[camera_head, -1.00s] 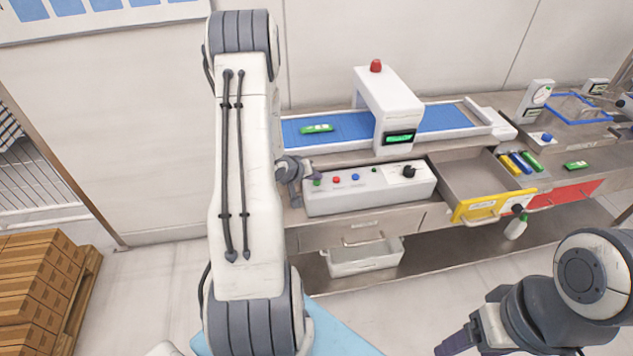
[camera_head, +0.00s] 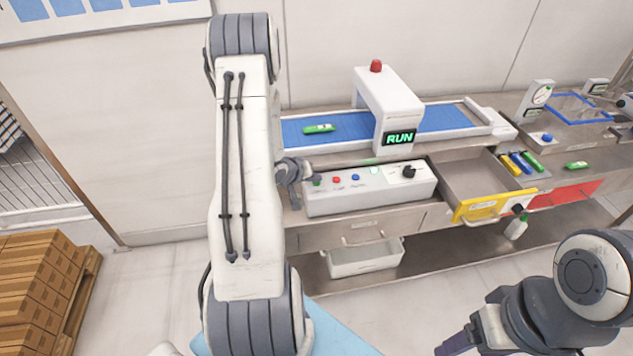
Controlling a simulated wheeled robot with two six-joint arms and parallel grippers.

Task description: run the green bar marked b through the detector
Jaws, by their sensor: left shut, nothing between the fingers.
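A green bar (camera_head: 319,129) lies on the blue conveyor belt (camera_head: 352,125), left of the white detector arch (camera_head: 388,98). Its mark is too small to read. The arch's display (camera_head: 399,137) shows "RUN" in green. My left gripper (camera_head: 314,176) is shut and empty at the left end of the control box (camera_head: 370,192), right at the green button (camera_head: 317,183); I cannot tell whether it touches it. A second green bar (camera_head: 577,165) lies on the counter at the right. My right gripper (camera_head: 450,347) is partly cut off at the bottom edge.
An open drawer with a yellow front (camera_head: 492,206) stands right of the control box, with coloured bars (camera_head: 521,162) beside it. A red-fronted bin (camera_head: 565,194) and a blue-rimmed tray (camera_head: 582,107) are further right. A white bin (camera_head: 365,257) sits below. Boxes (camera_head: 40,290) stand at the left.

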